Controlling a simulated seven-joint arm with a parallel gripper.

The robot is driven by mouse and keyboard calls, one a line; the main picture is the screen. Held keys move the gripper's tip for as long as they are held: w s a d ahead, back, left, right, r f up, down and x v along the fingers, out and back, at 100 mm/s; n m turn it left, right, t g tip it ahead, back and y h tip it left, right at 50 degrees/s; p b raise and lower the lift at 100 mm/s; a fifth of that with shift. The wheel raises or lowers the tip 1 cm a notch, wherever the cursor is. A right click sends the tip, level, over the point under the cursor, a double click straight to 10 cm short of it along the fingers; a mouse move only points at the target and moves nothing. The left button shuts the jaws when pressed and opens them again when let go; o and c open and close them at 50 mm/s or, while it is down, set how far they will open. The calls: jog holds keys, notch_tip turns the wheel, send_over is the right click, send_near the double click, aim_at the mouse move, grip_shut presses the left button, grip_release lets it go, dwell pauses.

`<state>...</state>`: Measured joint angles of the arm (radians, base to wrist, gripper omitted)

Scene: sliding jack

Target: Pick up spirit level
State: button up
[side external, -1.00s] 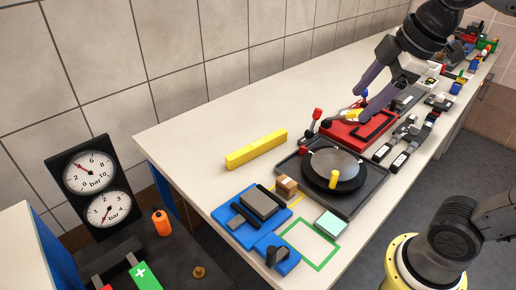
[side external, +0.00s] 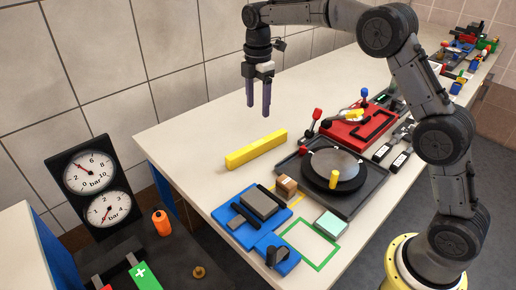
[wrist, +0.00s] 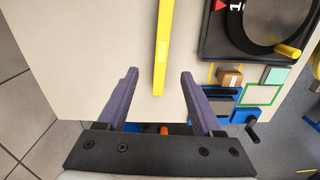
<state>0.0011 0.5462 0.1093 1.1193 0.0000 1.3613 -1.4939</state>
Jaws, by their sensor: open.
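The spirit level is a long yellow bar (side external: 256,149) lying on the pale worktop, left of the dark turntable tray. In the wrist view the yellow bar (wrist: 161,50) runs lengthwise, its near end just beyond and between my fingertips. My gripper (side external: 259,112) hangs above the worktop behind the bar in the side view, fingers pointing down. It is open and empty, with both purple fingers (wrist: 159,73) apart in the wrist view. The gripper is clear of the bar and does not touch it.
The tray with a round plate (side external: 336,167) and yellow knob stands right of the bar. A blue fixture (side external: 240,221), a small cardboard box (side external: 286,187) and a green-framed square (side external: 309,244) lie in front. A red device (side external: 355,126) stands farther back. The worktop left of the bar is clear.

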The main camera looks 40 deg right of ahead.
aim_at(258, 143)
notch_tip(258, 143, down, 14)
jog(key=shift+s+a, duration=0.1)
jog(key=shift+s, duration=0.05)
dwell(0.5)
grip_shut()
dwell(0.3)
